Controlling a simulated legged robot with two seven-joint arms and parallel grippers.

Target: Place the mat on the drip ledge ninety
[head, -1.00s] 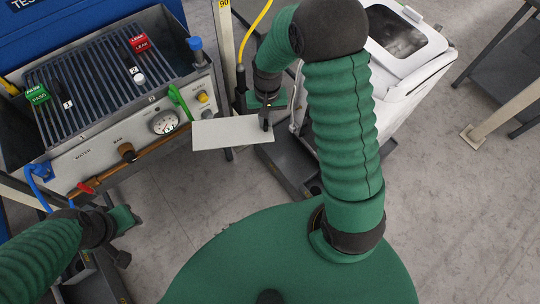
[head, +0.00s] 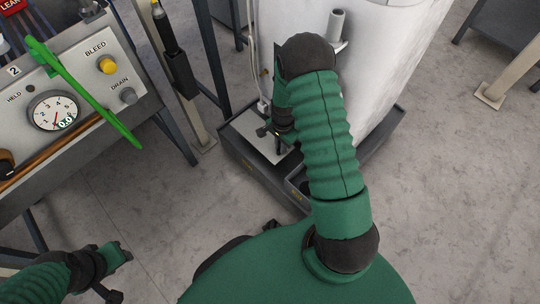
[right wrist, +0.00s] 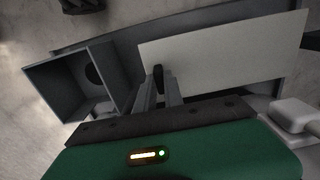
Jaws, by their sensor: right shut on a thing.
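The mat (head: 244,139) is a thin pale grey rectangle; it also shows in the right wrist view (right wrist: 225,45). My right gripper (head: 274,134) is shut on one edge of it, and the two fingers (right wrist: 160,90) pinch that edge. The mat is over the left part of a dark grey ledge (head: 262,182) at the foot of the white tank. I cannot tell whether it touches the ledge. My left gripper (head: 118,272) is low at the left, away from the mat; its opening is unclear.
The white tank (head: 375,90) rises behind the ledge. A post (head: 185,95) is between bench and tank. An open grey box (right wrist: 75,80) shows beside the mat.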

